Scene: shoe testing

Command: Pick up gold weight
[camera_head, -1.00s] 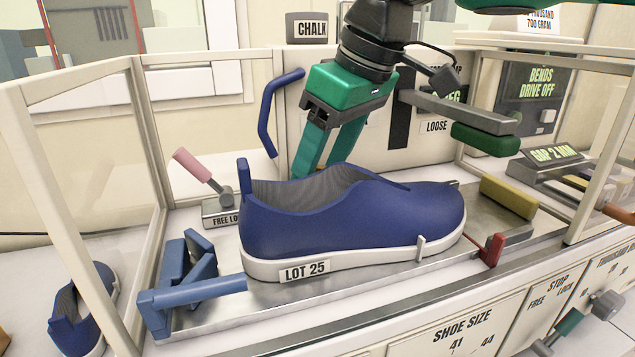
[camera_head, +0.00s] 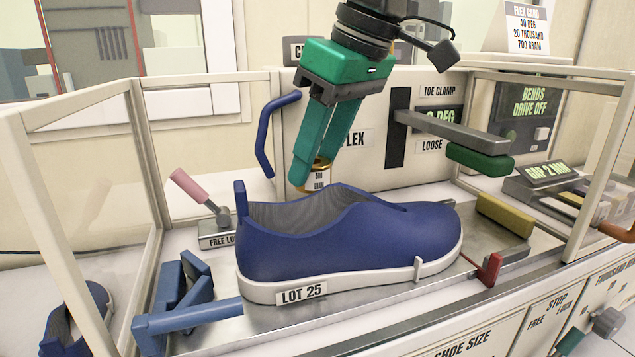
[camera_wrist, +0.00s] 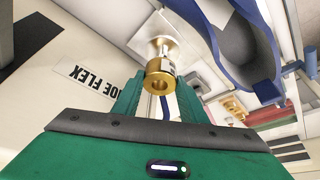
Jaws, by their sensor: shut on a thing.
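The gold weight (camera_head: 319,179) has a pale label with small print reading "GRAM". It hangs between the tips of my green gripper (camera_head: 311,172), just behind the blue shoe (camera_head: 350,235). My gripper is shut on it. In the wrist view the weight's gold ring-like end (camera_wrist: 160,76) shows between the fingers of my gripper (camera_wrist: 158,98). In the head view the fingers partly cover the weight, and its bottom is close to the shoe's rim. I cannot tell whether the weight's bottom touches anything.
The shoe sits on a metal plate inside a frame of cream posts (camera_head: 150,150). A blue hooked bar (camera_head: 266,135) and a pink-handled lever (camera_head: 190,187) stand left of my gripper. A toe clamp with a green pad (camera_head: 480,160) juts out at right.

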